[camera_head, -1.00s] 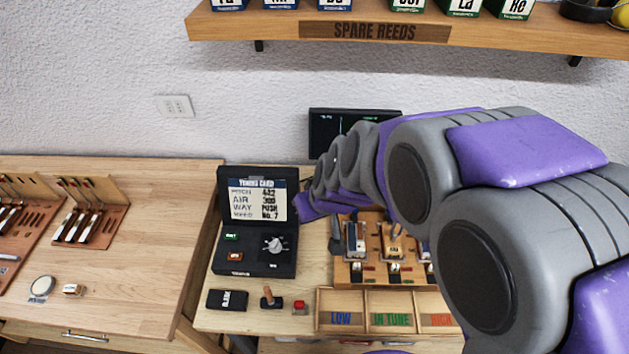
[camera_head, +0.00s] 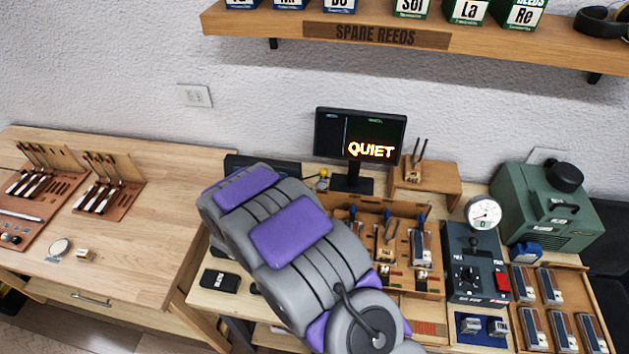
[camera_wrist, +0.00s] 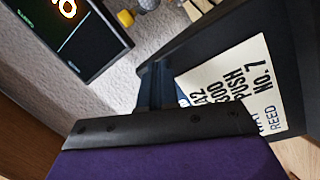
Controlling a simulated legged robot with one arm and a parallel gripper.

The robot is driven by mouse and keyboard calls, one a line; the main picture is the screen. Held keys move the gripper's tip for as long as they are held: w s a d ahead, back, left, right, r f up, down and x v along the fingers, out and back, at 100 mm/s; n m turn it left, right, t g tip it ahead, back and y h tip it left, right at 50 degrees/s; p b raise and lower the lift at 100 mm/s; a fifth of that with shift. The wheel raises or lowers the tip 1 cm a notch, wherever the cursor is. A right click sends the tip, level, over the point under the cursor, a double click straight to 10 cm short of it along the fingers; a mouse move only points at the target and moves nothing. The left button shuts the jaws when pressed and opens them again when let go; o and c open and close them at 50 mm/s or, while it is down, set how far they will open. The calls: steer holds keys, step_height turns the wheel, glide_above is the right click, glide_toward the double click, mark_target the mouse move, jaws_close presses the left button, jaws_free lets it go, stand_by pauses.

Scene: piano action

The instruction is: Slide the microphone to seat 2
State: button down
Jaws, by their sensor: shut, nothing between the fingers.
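I cannot pick out the microphone for certain. A small grey and yellow item (camera_head: 322,180) stands left of the monitor; its rounded grey and yellow ends show in the wrist view (camera_wrist: 137,10), and I cannot tell what it is. The wooden rack (camera_head: 404,283) with its stations is partly hidden by my arm; no seat number is readable. My gripper (camera_wrist: 155,85) is shut and empty in the wrist view, in front of the dark tuning card case (camera_wrist: 225,45) with its white card (camera_wrist: 238,85). In the head view my arm hides the gripper.
The monitor (camera_head: 335,133) reads QUIET. A control box with a gauge (camera_head: 478,250), a green machine (camera_head: 540,215) and a tray of reed blocks (camera_head: 598,315) stand at the right. The left bench (camera_head: 140,235) has much bare wood. A shelf (camera_head: 480,42) overhangs the back.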

mark_target(323, 181)
steer(key=w+d+f+n+t+h+b, duration=0.1)
steer(key=w+d+n+t+h, duration=0.1)
steer(key=w+d, duration=0.3)
steer(key=shift+w+d+f+h+b, duration=0.15)
steer(key=shift+d+f+h+b, duration=0.15)
steer(key=shift+d+h, duration=0.35)
stand_by(0.4)
steer(key=shift+a+n, duration=0.15)
steer(key=shift+n, duration=0.15)
